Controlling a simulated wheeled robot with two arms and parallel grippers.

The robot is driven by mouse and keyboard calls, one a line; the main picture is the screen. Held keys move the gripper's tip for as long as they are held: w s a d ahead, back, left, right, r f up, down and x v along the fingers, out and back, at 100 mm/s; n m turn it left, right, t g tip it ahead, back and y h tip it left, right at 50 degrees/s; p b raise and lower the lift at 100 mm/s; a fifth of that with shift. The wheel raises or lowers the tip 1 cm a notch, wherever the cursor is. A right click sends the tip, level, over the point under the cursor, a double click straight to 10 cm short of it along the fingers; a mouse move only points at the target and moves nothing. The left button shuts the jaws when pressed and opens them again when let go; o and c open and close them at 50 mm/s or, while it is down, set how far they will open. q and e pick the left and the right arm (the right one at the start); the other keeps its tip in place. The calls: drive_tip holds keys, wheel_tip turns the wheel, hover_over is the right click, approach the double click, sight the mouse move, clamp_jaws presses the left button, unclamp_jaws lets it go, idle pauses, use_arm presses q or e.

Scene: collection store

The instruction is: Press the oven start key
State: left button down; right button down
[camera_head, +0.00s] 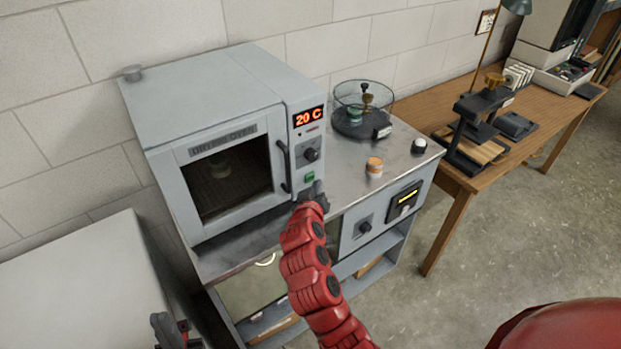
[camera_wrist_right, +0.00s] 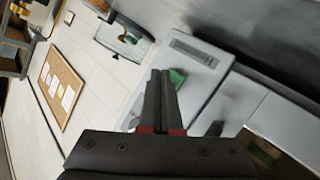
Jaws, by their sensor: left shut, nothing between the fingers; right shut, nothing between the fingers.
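The grey drying oven (camera_head: 218,130) stands on a metal-topped cabinet. Its narrow right panel has a red display (camera_head: 308,117) reading "20 C", a dark knob (camera_head: 311,154) and, low down, the green start key (camera_head: 309,176). My right gripper (camera_head: 314,190) is just below and in front of the key, shut and empty. In the right wrist view the shut fingers (camera_wrist_right: 159,92) point at the panel, and the green key (camera_wrist_right: 178,77) shows beside their tips; I cannot tell whether they touch it. My left gripper (camera_head: 165,328) is at the bottom left, shut and empty, away from the oven.
The cabinet top (camera_head: 345,185) holds a glass desiccator (camera_head: 363,105), an orange-banded jar (camera_head: 374,167) and a small dark-and-white item (camera_head: 419,146). A wooden table (camera_head: 440,100) with a black press stands to the right. The floor at right is clear.

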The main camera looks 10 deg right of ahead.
drive_tip(key=shift+w, duration=0.1)
idle(0.6)
drive_tip(key=shift+w+a+b, duration=0.15)
drive_tip(key=shift+w+b, duration=0.2)
drive_tip(key=shift+b, duration=0.1)
drive_tip(key=shift+w+a+b, duration=0.15)
drive_tip(key=shift+w+b, duration=0.2)
idle(0.5)
idle(0.4)
drive_tip(key=shift+s+d+r, duration=0.1)
drive_tip(key=shift+s+d, duration=0.1)
drive_tip(key=shift+s, duration=0.4)
drive_tip(key=shift+s+d, duration=0.1)
drive_tip(key=shift+s, duration=0.1)
drive_tip(key=s, duration=0.1)
drive_tip(key=s+d, duration=0.1)
drive_tip(key=s, duration=0.2)
drive_tip(key=shift+s+d, duration=0.35)
